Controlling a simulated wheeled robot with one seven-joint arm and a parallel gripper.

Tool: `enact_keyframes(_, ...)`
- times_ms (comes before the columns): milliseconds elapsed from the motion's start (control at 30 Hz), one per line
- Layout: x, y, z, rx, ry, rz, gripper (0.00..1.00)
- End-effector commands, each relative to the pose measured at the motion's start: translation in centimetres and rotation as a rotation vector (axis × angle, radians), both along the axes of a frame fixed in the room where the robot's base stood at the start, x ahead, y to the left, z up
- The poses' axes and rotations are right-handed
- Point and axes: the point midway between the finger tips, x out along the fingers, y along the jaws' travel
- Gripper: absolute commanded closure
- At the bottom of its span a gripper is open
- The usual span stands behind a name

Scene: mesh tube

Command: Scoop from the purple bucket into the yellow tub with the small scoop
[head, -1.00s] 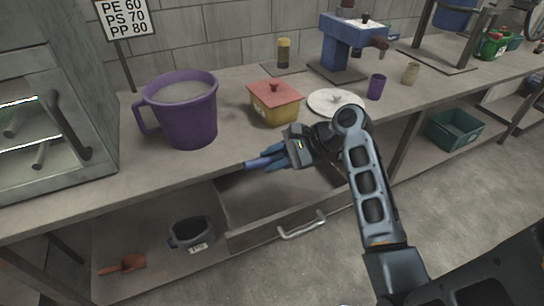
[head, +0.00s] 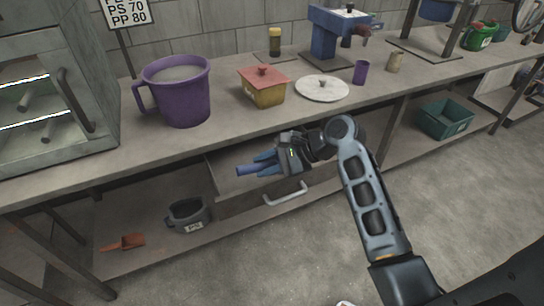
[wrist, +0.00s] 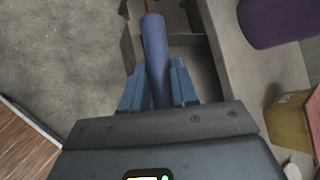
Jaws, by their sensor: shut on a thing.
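The purple bucket (head: 182,102) stands upright on the bench, filled near the rim with pale material; its side also shows in the wrist view (wrist: 268,22). The yellow tub (head: 266,96) stands right of it with a red lid (head: 262,76) on top; it also shows in the wrist view (wrist: 284,128). My gripper (head: 262,163) is shut on a blue-violet rod (wrist: 156,55), over the open drawer in front of the bench. The rod looks like a handle; I cannot make out a scoop bowl on it. An orange scoop (head: 126,242) lies on the lower shelf.
A white round lid (head: 312,91), a small purple cup (head: 361,72) and a blue machine (head: 332,32) are on the bench. The open drawer (head: 228,178) juts out below the bench edge. A grey pot (head: 188,213) and a green crate (head: 444,120) sit lower.

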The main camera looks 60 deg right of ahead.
Motion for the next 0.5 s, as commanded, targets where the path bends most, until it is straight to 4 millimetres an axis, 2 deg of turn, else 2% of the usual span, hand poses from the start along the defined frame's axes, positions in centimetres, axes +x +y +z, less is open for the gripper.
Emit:
enact_keyframes(267,1.2,4.5,-2.8,0.002,0.002,-0.065,1.00)
enact_keyframes(367,1.9,6.9,-4.2,0.002,0.004,-0.101,1.00)
enact_keyframes(467,2.8,10.3,-6.2,0.002,0.004,-0.154,1.00)
enact_keyframes(500,3.3,12.0,-7.3,0.002,0.005,-0.180,1.00)
